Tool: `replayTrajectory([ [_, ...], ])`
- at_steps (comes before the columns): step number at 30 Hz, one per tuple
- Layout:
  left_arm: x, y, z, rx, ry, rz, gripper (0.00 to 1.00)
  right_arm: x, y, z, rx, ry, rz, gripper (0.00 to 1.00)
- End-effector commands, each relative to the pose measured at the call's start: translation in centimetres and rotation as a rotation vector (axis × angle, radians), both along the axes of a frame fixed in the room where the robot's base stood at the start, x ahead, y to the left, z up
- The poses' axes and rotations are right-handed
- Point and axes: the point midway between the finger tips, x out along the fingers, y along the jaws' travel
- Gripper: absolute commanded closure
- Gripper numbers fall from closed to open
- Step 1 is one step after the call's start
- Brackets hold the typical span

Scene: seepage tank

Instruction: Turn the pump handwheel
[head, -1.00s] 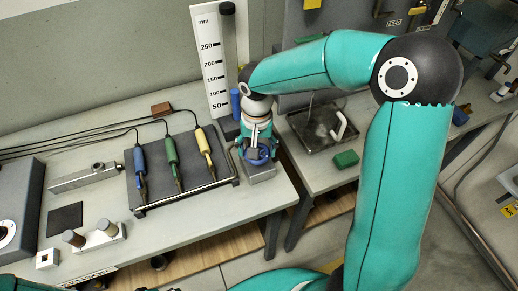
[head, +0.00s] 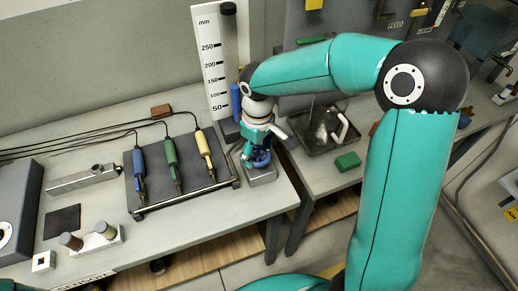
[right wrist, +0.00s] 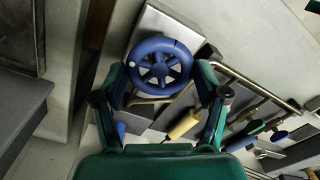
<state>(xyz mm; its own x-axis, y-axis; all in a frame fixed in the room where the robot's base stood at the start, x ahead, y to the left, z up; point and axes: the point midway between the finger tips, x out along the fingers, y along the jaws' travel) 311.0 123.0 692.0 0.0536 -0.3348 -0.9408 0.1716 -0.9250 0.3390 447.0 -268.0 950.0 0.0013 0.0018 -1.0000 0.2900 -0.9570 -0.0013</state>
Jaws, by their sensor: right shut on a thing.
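The blue pump handwheel (head: 262,158) sits on a grey metal block (head: 263,177) near the right end of the left bench. In the right wrist view the handwheel (right wrist: 160,66) shows as a round rim with several spokes. My right gripper (head: 257,148) comes down over it from above and hides part of it in the head view. In the right wrist view the fingers of my right gripper (right wrist: 162,76) lie on two opposite sides of the rim, shut on the wheel. My left gripper is out of view.
A rack (head: 186,206) with blue, green and yellow-handled tools stands left of the wheel. A scale board marked in mm (head: 213,65) stands behind it. A black tray (head: 322,139) and a green block (head: 347,161) are on the right bench, across a gap.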

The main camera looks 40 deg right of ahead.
Motion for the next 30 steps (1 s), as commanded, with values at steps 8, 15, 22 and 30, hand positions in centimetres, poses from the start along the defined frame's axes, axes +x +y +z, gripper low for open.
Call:
replayTrajectory([
  [8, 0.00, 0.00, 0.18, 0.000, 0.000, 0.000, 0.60, -0.46, -0.02, -0.24, 0.001, 0.018, 0.263, 0.62],
  [15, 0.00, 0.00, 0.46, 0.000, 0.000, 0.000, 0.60, -0.41, -0.11, -0.21, 0.001, 0.016, 0.489, 0.62],
  [22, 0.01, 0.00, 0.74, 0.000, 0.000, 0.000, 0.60, -0.38, -0.19, -0.19, 0.002, 0.016, 0.675, 0.62],
  [30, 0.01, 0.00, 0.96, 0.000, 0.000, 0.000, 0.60, -0.34, -0.26, -0.20, 0.001, 0.016, 0.813, 0.62],
])
